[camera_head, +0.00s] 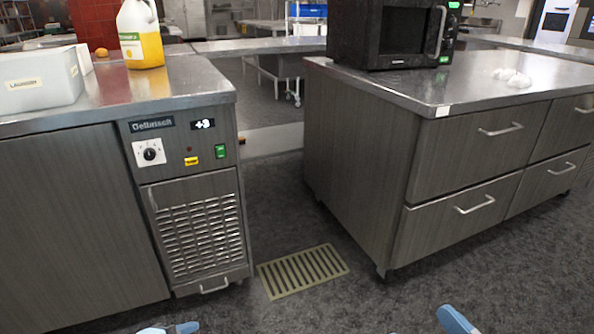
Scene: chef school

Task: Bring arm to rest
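Small blue and grey parts of mine show at the bottom edge. One pair is at the lower left, where my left gripper (168,329) seems to be. A larger blue piece, seemingly of my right gripper (457,320), is at the lower right. Both are mostly cut off by the frame, so I cannot tell whether they are open or shut. No object shows in either one. Both appear low in front of me, over the dark floor and apart from the counters.
A steel-topped refrigerated counter (190,225) stands left, bearing a white box (40,85) and a yellow jug (142,38). A drawer counter (350,160) with a black microwave (393,35) stands right. Between them is clear floor with a drain grate (302,272).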

